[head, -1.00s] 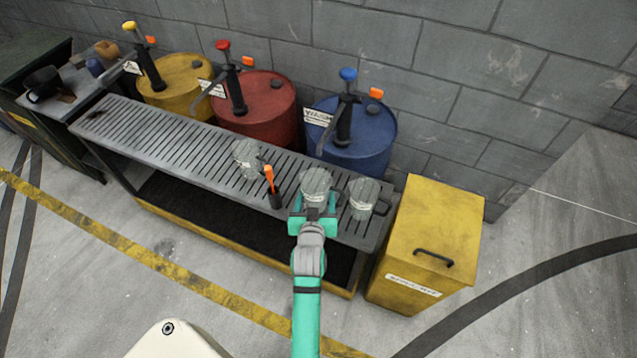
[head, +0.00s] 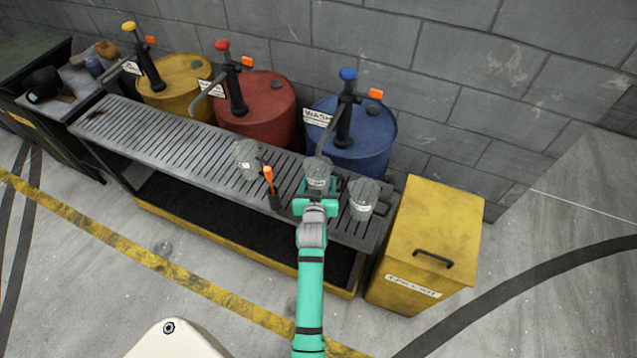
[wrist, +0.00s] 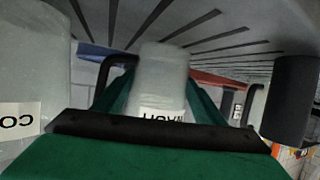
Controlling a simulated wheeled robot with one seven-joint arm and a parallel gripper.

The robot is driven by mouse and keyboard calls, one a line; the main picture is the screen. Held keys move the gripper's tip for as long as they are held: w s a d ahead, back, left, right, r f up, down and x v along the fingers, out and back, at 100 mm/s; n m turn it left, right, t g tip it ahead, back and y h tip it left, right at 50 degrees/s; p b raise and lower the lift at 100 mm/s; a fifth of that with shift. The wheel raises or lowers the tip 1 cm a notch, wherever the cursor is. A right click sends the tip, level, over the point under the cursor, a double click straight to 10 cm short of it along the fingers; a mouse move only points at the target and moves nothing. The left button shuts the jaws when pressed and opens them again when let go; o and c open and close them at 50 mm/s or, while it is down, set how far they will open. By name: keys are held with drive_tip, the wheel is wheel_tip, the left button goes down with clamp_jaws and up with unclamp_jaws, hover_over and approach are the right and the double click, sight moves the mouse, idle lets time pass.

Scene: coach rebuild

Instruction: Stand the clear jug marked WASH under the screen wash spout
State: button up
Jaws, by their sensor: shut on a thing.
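My gripper (head: 316,193) is shut on a clear jug (head: 318,171). In the wrist view this jug (wrist: 162,82) is between the fingers, its label partly covered and seemingly reading WASH. It looks upright, at or just above the slotted grate; I cannot tell if it touches. The screen wash spout (head: 322,143) hangs from the blue-knobbed pump on the blue drum (head: 372,140), with a WASH sign beside it. The spout's end appears over the jug's far rim.
A second clear jug (head: 363,198) stands close right; its label shows "CO" in the wrist view. Another clear jug (head: 247,160) and an orange-handled tool in a dark holder (head: 270,185) are left. A yellow bin (head: 435,225) stands beyond the bench's right end.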

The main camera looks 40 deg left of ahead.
drive_tip(key=o, duration=1.1)
drive_tip(key=shift+s+a+f, duration=0.1)
drive_tip(key=shift+d, duration=0.2)
drive_tip(key=v, duration=1.2)
drive_tip(key=s+d+f+m+t+h, duration=0.1)
drive_tip(key=s+d+m, duration=0.1)
drive_tip(key=s+d, duration=0.5)
drive_tip(key=s+d+f+m+t+h, duration=0.1)
drive_tip(key=s+d+h, duration=0.15)
drive_tip(key=d, duration=0.85)
drive_tip(key=s+d+r+m+h, duration=0.1)
drive_tip(key=s+d+r, duration=0.2)
drive_tip(key=s+d, duration=0.1)
drive_tip(key=s+d+r+m+t+h, duration=0.1)
drive_tip(key=s+d+r, duration=0.2)
drive_tip(key=s, duration=0.4)
drive_tip(key=s+d+r+m+h, duration=0.1)
drive_tip(key=s+d+r+m, duration=0.1)
drive_tip(key=s+d, duration=0.3)
drive_tip(key=shift+s+d+r+t+h, duration=0.2)
drive_tip(key=shift+s+r+t+h, duration=0.2)
drive_tip(key=shift+s, duration=0.35)
